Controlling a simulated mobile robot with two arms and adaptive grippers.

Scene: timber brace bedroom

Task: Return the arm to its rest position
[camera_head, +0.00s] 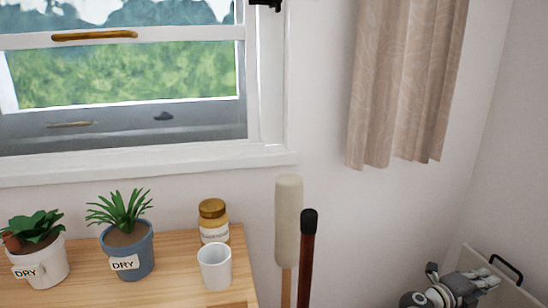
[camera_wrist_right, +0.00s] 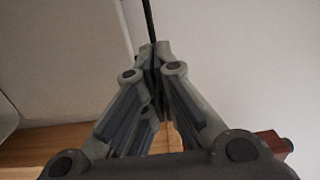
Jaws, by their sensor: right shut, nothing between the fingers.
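My right gripper (camera_head: 478,282) shows at the bottom right of the head view, grey and pale, low in the corner of the room. It is well to the right of the wooden table. In the right wrist view the fingers of my right gripper (camera_wrist_right: 156,52) meet at their tips, with nothing held between them. My left arm and gripper are out of the head view.
A wooden table (camera_head: 180,262) holds two potted plants labelled DRY (camera_head: 126,248) (camera_head: 40,262), a gold-lidded jar (camera_head: 213,222) and a white cup (camera_head: 214,267). Two upright handles (camera_head: 288,220) (camera_head: 307,250) stand beside it. A curtain (camera_head: 405,80) hangs right of the window.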

